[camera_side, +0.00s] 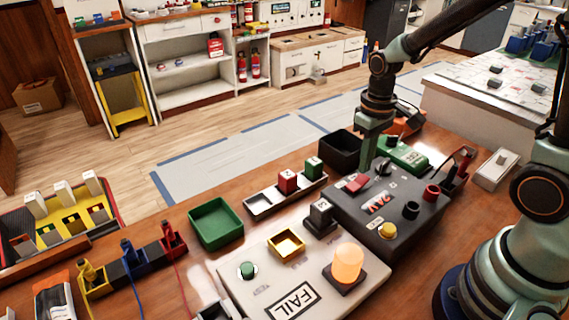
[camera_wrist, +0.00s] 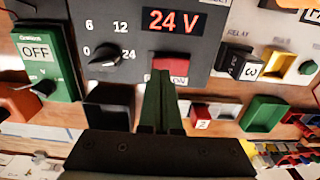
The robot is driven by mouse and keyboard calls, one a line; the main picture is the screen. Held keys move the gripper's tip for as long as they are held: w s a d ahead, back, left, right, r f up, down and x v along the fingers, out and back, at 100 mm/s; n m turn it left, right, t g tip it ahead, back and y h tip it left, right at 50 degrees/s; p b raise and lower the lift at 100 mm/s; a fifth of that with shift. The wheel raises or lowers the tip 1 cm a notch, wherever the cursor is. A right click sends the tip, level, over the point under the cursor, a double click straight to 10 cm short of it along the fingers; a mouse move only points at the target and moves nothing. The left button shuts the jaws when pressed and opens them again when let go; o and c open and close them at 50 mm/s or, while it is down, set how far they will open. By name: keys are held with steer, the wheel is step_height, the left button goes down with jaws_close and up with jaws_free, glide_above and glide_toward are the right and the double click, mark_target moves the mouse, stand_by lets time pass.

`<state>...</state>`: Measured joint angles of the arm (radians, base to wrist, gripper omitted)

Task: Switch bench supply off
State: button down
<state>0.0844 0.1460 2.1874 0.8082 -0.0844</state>
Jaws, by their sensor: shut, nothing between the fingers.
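The bench supply is a dark grey box (camera_side: 335,208) on the bench; it also fills the top of the wrist view (camera_wrist: 85,15). Its display (camera_wrist: 172,21) is lit and reads 24 V in red. A red rocker switch (camera_wrist: 168,63) sits below the display, and it shows in the side view too (camera_side: 357,183). An ON label beside it is partly covered by my fingers; the rocker's tilt is hard to tell. My gripper (camera_wrist: 161,76) is shut and empty, its tips at the rocker's near edge (camera_side: 366,168). I cannot tell whether they touch.
A black knob (camera_wrist: 109,56) stands left of the rocker. A green box (camera_wrist: 46,60) reading OFF stands further left. A light panel (camera_side: 245,295) with a lit orange lamp (camera_side: 348,264) and a FAIL sign lies in front. A green tray (camera_side: 215,222) and black bin (camera_side: 341,151) are nearby.

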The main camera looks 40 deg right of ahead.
steer(key=shift+f, duration=1.15)
stand_by(0.5)
steer(key=shift+r, duration=3.55)
step_height(320, 180, up, 9)
steer(key=t, duration=0.6)
glide_above(363, 179)
steer(key=s+a, duration=0.3)
steer(key=s, duration=0.2)
steer(key=shift+w+d+r, duration=0.1)
steer(key=shift+w+d, duration=0.05)
